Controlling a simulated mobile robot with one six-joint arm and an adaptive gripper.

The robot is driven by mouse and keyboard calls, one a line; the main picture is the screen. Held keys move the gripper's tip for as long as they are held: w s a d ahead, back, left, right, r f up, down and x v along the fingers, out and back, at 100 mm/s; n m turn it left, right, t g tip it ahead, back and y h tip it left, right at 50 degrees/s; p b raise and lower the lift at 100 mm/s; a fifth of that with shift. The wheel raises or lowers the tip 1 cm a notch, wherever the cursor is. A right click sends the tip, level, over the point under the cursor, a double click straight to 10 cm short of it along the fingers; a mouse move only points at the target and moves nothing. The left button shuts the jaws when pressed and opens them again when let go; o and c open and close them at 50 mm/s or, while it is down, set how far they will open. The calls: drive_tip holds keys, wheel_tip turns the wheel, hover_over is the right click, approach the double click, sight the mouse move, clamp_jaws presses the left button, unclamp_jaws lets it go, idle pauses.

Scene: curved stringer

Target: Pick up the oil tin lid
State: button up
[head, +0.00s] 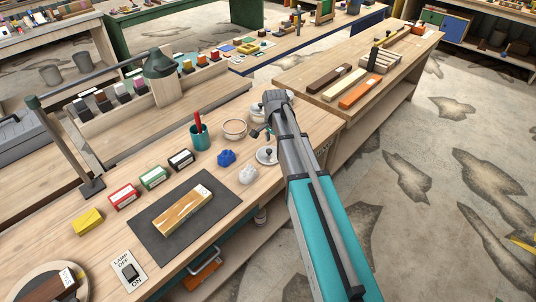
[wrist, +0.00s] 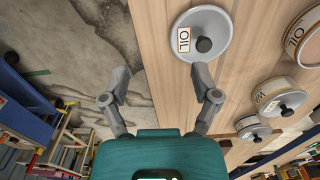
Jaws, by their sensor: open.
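The oil tin lid (wrist: 185,20) is a round grey disc with an "OIL" label and a dark knob, lying knob-up on the wooden bench. In the head view it is the disc (head: 265,158) near the bench's edge. My gripper (wrist: 160,97) is open and empty. In the wrist view the lid lies beyond the fingertips, more in line with the right finger; the left finger is over the floor. In the head view my gripper (head: 262,119) is above the bench, behind the lid, its fingers partly hidden. The oil tin (wrist: 297,40) stands beside the lid, also in the head view (head: 234,130).
A wax tin (wrist: 270,92) with a knobbed lid and another lidded tin (wrist: 250,121) stand to the right in the wrist view. A blue lump (head: 226,157), a pale lump (head: 248,175) and a teal cup (head: 200,138) are near the lid. Floor lies beyond the bench edge.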

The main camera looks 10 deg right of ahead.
sight(269, 150)
drive_tip(key=w+r+m, duration=0.1)
drive_tip(key=w+m, duration=0.3)
drive_tip(key=w, duration=0.3)
drive_tip(key=shift+w+p, duration=0.3)
drive_tip(key=shift+w, duration=0.1)
drive_tip(key=shift+f, duration=0.1)
wheel_tip(269, 150, down, 8)
drive_tip(key=b, duration=0.8)
drive_tip(key=shift+f+b, duration=0.25)
drive_tip(key=shift+b, duration=0.05)
drive_tip(key=f+b, duration=0.3)
drive_tip(key=shift+w+f, duration=0.15)
drive_tip(key=shift+w, duration=0.2)
drive_tip(key=shift+f+b, duration=0.95)
drive_tip(key=shift+b, duration=0.15)
